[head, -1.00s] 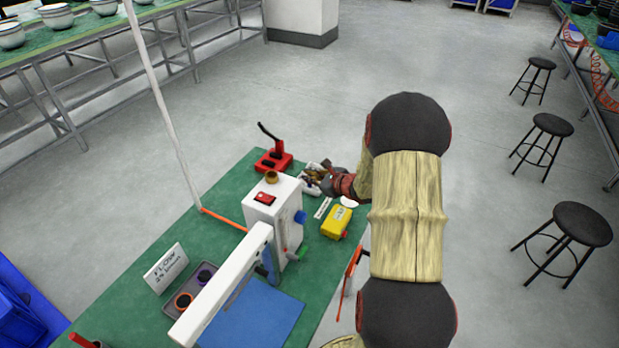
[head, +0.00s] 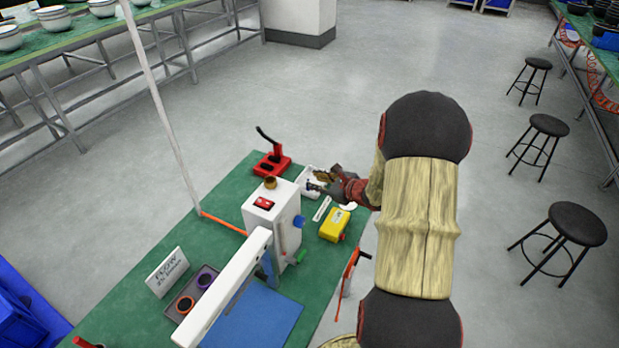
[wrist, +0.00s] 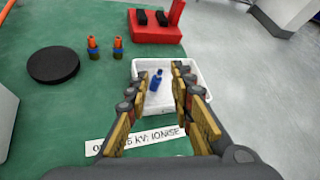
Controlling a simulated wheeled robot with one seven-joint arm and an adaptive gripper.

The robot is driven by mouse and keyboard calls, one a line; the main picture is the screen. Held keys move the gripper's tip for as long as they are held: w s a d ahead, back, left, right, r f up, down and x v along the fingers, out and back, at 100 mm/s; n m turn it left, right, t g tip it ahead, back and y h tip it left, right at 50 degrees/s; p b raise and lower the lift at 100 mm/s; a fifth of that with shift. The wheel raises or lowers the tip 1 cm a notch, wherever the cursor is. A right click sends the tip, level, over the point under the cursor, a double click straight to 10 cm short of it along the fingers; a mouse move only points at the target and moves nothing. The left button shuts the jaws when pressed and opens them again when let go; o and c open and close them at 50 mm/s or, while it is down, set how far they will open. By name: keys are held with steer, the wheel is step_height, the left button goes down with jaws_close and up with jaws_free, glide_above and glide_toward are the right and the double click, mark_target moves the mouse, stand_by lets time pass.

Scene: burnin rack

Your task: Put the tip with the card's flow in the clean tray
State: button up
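The flow card (head: 167,272) stands on the green bench in the head view; its heading reads FLOW, but its lower line is too small to read. A white tray (wrist: 205,75) lies under my gripper (wrist: 160,92), and part of it also shows in the head view (head: 310,190). My gripper is open, its fingers apart over the tray. A small blue tip-like piece (wrist: 155,81) shows between the fingers and appears to lie in the tray. Two orange-topped tips, one (wrist: 92,47) and another (wrist: 117,47), stand upright on the bench left of the tray.
A red device (wrist: 150,27) stands behind the tray. A black disc (wrist: 53,65) and a printed label strip (wrist: 135,137) lie nearby. A white machine (head: 270,222), yellow box (head: 334,225) and grey holder with orange and purple rings (head: 181,317) occupy the bench.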

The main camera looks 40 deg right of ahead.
steer(key=p+v, duration=0.1)
steer(key=v, duration=0.5)
steer(key=shift+s, duration=0.2)
steer(key=shift+s, duration=0.1)
